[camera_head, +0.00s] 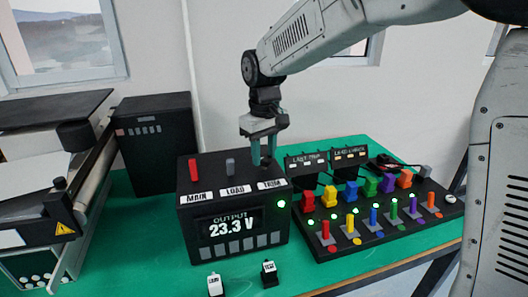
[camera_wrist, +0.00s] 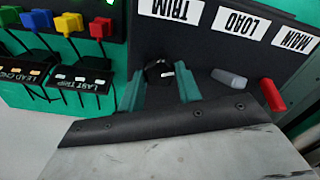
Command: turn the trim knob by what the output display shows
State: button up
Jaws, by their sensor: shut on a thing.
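The black box (camera_head: 188,228) on the green table carries the output display (camera_head: 231,229), which reads 23.3 V with a lit green lamp at its right. On its top are the red MAIN lever (camera_head: 193,169), the grey LOAD lever (camera_head: 230,166) and the TRIM label (camera_head: 271,184). My gripper (camera_head: 263,160) points down behind the TRIM label. In the wrist view the black trim knob (camera_wrist: 158,72) with a white mark sits between my green fingers (camera_wrist: 160,92), which are shut on it. In the head view my fingers hide the knob.
A panel (camera_head: 378,235) with several coloured levers and lit lamps stands on the right. Two small signs (camera_head: 305,161) stand behind it. Two small labelled blocks (camera_head: 215,285) sit in front of the box. A conveyor (camera_head: 85,180) and a dark cabinet (camera_head: 155,140) are at left.

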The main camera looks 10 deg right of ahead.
aim_at(264, 157)
jog(key=m, duration=0.5)
jog(key=shift+m, duration=0.3)
jog(key=m, duration=0.4)
jog(key=shift+m, duration=0.3)
jog(key=o, duration=1)
notch_tip(264, 157, up, 8)
jog(key=shift+f, duration=0.1)
